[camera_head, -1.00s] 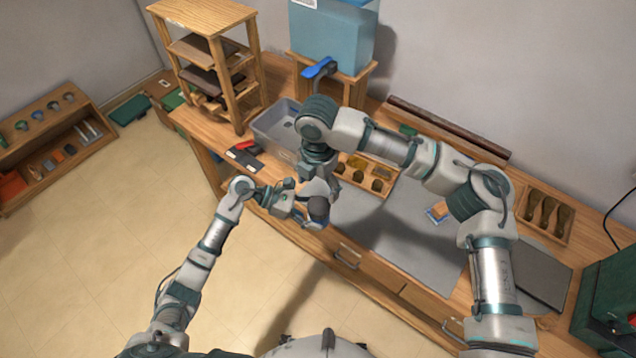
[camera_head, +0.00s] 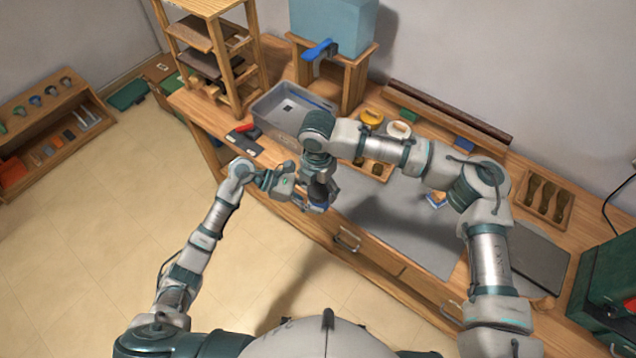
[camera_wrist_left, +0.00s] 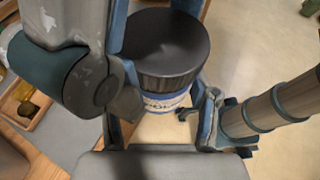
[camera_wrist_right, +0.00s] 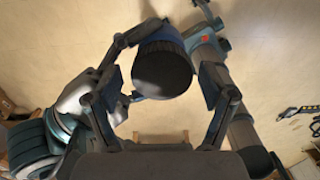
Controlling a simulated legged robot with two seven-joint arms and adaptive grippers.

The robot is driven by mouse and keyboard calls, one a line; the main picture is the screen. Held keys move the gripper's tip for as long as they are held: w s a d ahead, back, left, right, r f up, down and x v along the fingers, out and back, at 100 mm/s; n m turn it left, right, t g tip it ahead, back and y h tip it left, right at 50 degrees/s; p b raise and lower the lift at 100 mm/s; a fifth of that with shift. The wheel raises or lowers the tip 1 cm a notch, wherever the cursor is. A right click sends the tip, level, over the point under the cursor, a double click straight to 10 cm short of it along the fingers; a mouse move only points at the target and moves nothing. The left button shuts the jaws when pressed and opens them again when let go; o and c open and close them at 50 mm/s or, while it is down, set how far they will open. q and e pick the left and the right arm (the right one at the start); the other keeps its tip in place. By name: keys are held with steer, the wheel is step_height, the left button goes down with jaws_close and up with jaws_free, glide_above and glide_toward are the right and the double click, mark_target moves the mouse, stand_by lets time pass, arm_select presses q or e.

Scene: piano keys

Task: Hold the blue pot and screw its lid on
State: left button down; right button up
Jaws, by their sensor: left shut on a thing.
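The blue pot (camera_wrist_left: 165,102) has a white and blue label and sits between the fingers of my left gripper (camera_wrist_left: 160,115), which is shut on it. The black ribbed lid (camera_wrist_left: 165,45) rests on top of the pot; how far it is threaded I cannot tell. In the right wrist view the lid (camera_wrist_right: 162,72) lies between the fingers of my right gripper (camera_wrist_right: 160,95). These fingers are spread, with a gap at the left side, so it is open around the lid. In the head view the pot (camera_head: 318,206) is held in front of the bench edge, largely hidden by the grippers.
The bench carries a grey bin (camera_head: 285,105), a wooden shelf (camera_head: 215,45), a blue tank (camera_head: 335,25) and a grey mat (camera_head: 420,235). Yellow and white round items (camera_head: 371,117) stand behind my right arm. A green machine (camera_head: 610,285) is at the right.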

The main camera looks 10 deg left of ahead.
steer(key=c, duration=1.2)
steer(key=shift+o, duration=0.2)
steer(key=shift+m, duration=1.2)
steer(key=m, duration=0.5)
steer(key=shift+a, duration=0.1)
steer(key=m, duration=0.5)
steer(key=shift+m, duration=0.3)
steer(key=m, duration=0.5)
steer(key=shift+a, duration=0.1)
steer(key=m, duration=0.5)
steer(key=shift+m, duration=0.3)
steer(key=o, duration=1.4)
steer(key=shift+c, duration=0.2)
